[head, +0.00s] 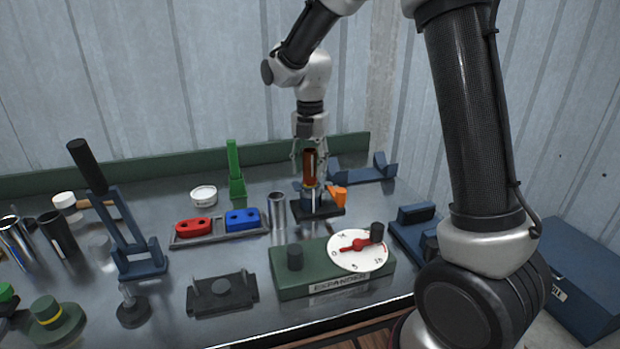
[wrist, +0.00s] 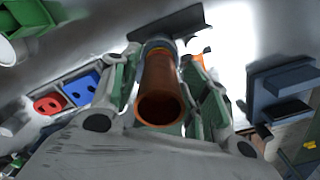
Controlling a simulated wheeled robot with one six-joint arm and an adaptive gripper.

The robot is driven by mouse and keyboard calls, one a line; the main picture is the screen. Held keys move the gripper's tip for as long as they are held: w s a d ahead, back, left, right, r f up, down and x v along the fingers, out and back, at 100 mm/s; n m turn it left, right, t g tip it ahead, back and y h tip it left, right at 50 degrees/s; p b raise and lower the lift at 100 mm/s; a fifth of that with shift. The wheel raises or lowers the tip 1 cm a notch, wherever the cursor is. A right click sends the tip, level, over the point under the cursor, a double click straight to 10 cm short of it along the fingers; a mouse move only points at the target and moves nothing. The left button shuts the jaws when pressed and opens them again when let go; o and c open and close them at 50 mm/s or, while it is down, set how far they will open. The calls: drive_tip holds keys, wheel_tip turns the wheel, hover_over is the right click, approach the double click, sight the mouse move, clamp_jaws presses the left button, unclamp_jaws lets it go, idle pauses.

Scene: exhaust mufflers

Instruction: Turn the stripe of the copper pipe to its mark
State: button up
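The copper pipe (head: 309,168) stands upright in a dark blue holder (head: 312,200) with an orange part (head: 339,195) at its right side. A pale vertical line shows on the pipe in the head view; I cannot tell if it is the stripe or a glint. The mark cannot be made out. In the wrist view I look at the pipe's open end (wrist: 160,106). My gripper (head: 309,158) is above the holder, pointing down, with one finger on each side of the pipe. Gaps show between fingers and pipe, so it looks open. The wrist view also shows my gripper (wrist: 162,62).
A tray (head: 220,238) with a red block (head: 193,227) and a blue block (head: 242,219) lies left of the holder. A steel tube (head: 277,211) stands between them. The green expander (head: 330,275) with its dial is in front. A blue cradle (head: 363,173) is behind right.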

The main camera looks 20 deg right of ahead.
drive_tip(key=shift+o, duration=0.2)
wheel_tip(320, 180, up, 11)
drive_tip(key=shift+r, duration=0.4)
drive_tip(key=shift+r+m, duration=0.1)
drive_tip(key=shift+m, duration=0.5)
drive_tip(key=shift+w+m, duration=0.15)
drive_tip(key=shift+m, duration=0.95)
drive_tip(key=s+d+m+t, duration=0.1)
drive_tip(key=s+d+m, duration=0.4)
drive_tip(key=s+m, duration=0.3)
drive_tip(key=s+d+m+t, duration=0.2)
drive_tip(key=s+d+m, duration=0.3)
drive_tip(key=s+m, duration=0.3)
drive_tip(key=s+d+m+t, duration=0.1)
drive_tip(key=s+d+m, duration=0.4)
drive_tip(key=s+m, duration=0.4)
drive_tip(key=s, duration=0.3)
drive_tip(key=shift+f, duration=0.25)
